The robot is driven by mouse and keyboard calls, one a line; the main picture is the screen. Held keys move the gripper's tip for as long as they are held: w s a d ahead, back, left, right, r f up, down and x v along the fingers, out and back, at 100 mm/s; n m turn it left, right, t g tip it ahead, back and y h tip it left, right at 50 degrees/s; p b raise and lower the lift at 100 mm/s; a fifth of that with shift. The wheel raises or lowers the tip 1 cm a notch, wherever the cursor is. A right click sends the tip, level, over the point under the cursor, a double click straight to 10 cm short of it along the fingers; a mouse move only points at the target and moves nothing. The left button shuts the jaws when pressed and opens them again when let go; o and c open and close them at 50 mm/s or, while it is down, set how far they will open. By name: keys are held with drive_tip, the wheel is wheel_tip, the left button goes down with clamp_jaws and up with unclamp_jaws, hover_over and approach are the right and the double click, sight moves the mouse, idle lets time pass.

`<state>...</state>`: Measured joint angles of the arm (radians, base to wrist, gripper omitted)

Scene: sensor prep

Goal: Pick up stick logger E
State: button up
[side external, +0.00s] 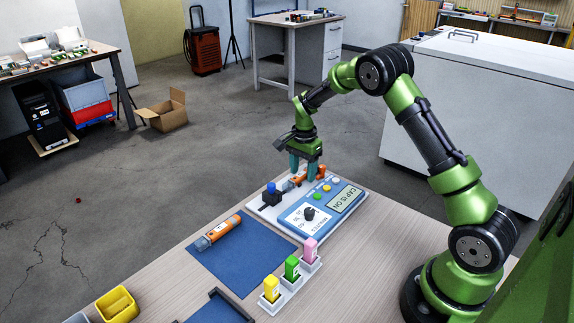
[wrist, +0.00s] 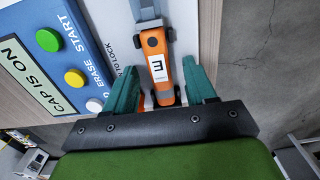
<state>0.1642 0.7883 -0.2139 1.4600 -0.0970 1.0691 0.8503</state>
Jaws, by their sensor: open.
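Stick logger E (wrist: 160,70), an orange stick with a white label and dark end, sits at the white-and-blue station. In the wrist view its far end meets a grey clamp-like part (wrist: 147,12). My gripper (wrist: 159,78) is open, with one teal finger on each side of the logger's near part; I cannot tell whether they touch it. In the side view my gripper (side external: 304,168) is down at the station's far edge and partly hides the logger, whose orange shows beside the fingers (side external: 298,179).
The station's blue panel (side external: 292,222) has a black dial, several buttons and a display reading "CAP IS ON". Another orange stick (side external: 220,232) lies on the blue mat (side external: 245,262). Yellow, green and pink sticks stand in a white rack (side external: 291,289).

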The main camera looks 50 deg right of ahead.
drive_tip(key=shift+c, duration=0.4)
clamp_jaws()
